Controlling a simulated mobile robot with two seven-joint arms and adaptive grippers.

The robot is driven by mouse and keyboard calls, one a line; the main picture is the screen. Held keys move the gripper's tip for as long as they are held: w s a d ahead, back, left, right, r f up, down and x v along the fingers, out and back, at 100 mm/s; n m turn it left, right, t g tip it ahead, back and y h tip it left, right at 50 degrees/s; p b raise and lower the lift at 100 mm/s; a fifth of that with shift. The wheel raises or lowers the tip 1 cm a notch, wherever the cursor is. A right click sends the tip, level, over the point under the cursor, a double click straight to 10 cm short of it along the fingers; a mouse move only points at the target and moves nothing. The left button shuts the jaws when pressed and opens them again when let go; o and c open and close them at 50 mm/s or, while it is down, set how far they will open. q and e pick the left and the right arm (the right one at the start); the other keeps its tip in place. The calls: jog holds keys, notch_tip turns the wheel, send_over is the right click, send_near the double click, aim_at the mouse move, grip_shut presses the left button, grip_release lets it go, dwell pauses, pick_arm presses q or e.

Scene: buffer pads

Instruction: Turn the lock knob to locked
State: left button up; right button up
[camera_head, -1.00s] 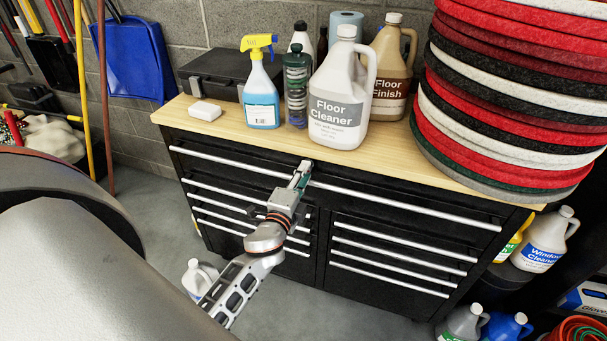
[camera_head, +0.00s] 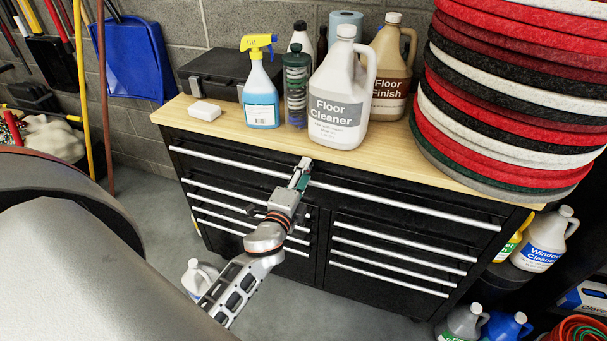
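The black drawer cabinet (camera_head: 400,209) with a wooden top stands in front of me. The lock knob cannot be made out; my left gripper covers the top middle of the cabinet front. My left gripper (camera_head: 305,163) is at the upper drawer's front, just below the wooden edge, at the long silver handle (camera_head: 400,207). Its fingers look close together, but they are too small to tell whether they are shut or on what. My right gripper is not in view.
On the wooden top (camera_head: 240,138) stand a floor cleaner jug (camera_head: 338,100), a spray bottle (camera_head: 261,95), a floor finish jug (camera_head: 391,75) and a white block (camera_head: 204,111). A tall stack of round pads (camera_head: 515,90) fills the right end. Jugs stand on the floor at right.

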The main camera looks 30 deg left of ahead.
pick_arm(q)
jog(key=v, duration=0.8)
dwell(0.5)
jog(key=s+d+f+n+g+h, duration=0.3)
jog(key=s+d+f+n, duration=0.2)
jog(key=f, duration=0.5)
jog(key=s+d+f+n+g+h, duration=0.3)
jog(key=s+d+f+n, duration=0.3)
jog(key=s+d+f, duration=0.3)
jog(key=shift+s+d+f+g+h, duration=0.4)
jog(key=shift+s+f, duration=0.35)
jog(key=shift+s, duration=0.2)
